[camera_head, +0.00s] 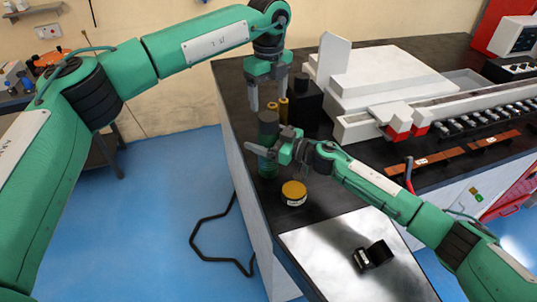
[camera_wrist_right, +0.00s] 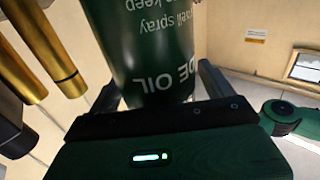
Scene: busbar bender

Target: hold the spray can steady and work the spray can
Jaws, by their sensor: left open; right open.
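The dark green spray can (camera_head: 268,130) stands upright near the bench's left edge. In the right wrist view the can (camera_wrist_right: 150,45) shows white lettering, part of it reading "OIL", and stands between the right gripper's fingers. My right gripper (camera_head: 262,152) is open, around the can's middle; whether a finger touches it I cannot tell. The right gripper's body hides part of the can in the head view. My left gripper (camera_head: 268,98) is open, with its fingers pointing down just above the can's top. The can's nozzle is not clearly visible.
Gold cylinders (camera_wrist_right: 45,50) and a black block (camera_head: 307,103) stand close behind the can. A yellow-topped round tin (camera_head: 294,190) sits in front. The white bender machine (camera_head: 385,85) fills the back of the bench. A black object (camera_head: 374,256) lies on the shiny plate (camera_head: 330,255).

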